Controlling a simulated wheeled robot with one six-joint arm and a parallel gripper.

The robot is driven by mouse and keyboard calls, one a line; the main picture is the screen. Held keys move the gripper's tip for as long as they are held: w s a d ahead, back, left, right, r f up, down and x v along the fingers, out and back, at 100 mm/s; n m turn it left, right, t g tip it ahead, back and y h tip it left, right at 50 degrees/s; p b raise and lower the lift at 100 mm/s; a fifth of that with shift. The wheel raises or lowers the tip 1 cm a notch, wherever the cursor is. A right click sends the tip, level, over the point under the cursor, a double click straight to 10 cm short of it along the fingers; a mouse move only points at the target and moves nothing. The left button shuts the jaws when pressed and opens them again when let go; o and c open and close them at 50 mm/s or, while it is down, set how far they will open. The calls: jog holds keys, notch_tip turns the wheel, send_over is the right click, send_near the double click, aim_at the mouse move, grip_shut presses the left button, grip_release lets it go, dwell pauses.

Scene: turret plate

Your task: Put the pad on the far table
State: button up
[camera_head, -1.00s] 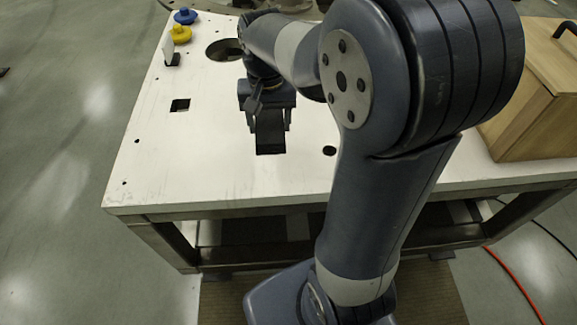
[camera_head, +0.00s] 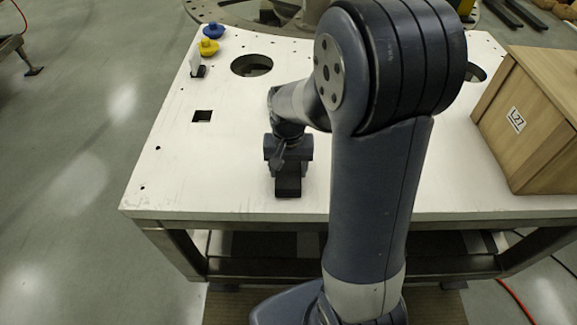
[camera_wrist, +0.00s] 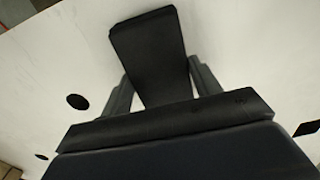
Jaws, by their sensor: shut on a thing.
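The pad (camera_wrist: 150,50) is a flat black block, seen large in the wrist view between the two fingers of my gripper (camera_wrist: 162,88). In the head view the pad (camera_head: 288,188) hangs below my gripper (camera_head: 288,172), over the front part of the white table. My gripper is shut on the pad. I cannot tell how high the pad is above the white surface. A piece of a table (camera_head: 10,45) shows at the far left edge of the head view; most of it is cut off.
The white table (camera_head: 235,165) has several holes. A wooden box (camera_head: 530,120) stands at the right. Open floor lies left.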

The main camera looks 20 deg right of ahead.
aim_at(289, 170)
jog(key=shift+f, duration=0.1)
jog(key=shift+f, duration=0.15)
jog(key=o, duration=0.9)
jog(key=shift+o, duration=0.2)
notch_tip(289, 170, up, 12)
jog(key=shift+r, duration=0.25)
